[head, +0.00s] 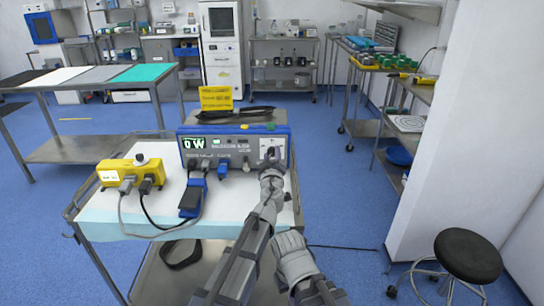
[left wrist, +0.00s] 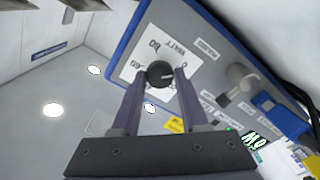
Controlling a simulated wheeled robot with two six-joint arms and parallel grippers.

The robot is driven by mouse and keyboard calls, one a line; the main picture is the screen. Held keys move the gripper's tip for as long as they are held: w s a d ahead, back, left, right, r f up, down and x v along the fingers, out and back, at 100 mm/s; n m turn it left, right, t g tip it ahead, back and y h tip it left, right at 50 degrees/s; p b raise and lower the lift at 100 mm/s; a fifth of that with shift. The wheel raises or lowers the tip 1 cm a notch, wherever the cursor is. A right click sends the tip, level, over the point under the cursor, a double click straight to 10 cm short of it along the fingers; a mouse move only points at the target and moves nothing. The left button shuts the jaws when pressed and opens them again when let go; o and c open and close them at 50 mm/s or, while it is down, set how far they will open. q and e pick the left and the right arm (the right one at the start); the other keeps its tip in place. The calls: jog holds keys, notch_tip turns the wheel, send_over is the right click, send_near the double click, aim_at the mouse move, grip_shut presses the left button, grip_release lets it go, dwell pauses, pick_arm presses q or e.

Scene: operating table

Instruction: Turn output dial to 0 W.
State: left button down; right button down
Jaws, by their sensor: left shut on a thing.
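The output dial (left wrist: 160,74) is a round black knob on a white scale card in the left wrist view. Its white mark points right, toward a printed 0. My left gripper (left wrist: 159,80) has one finger on each side of the knob and is shut on it. In the head view my left gripper (head: 270,168) is at the right end of the blue-framed generator (head: 233,146) and hides most of the dial. The green display (head: 194,142) reads 0 W; it also shows upside down in the left wrist view (left wrist: 257,141).
The generator stands on a cart (head: 100,216) with a yellow box (head: 130,174), a blue pedal (head: 190,200) and cables in front.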

pick_arm(q)
jog(key=shift+c, duration=2.1)
grip_release()
jog(key=shift+s, duration=0.1)
jog(key=s, duration=0.6)
jog(key=shift+s, duration=0.9)
pick_arm(e)
jog(key=shift+s+d, duration=0.7)
jog(key=shift+s, duration=0.2)
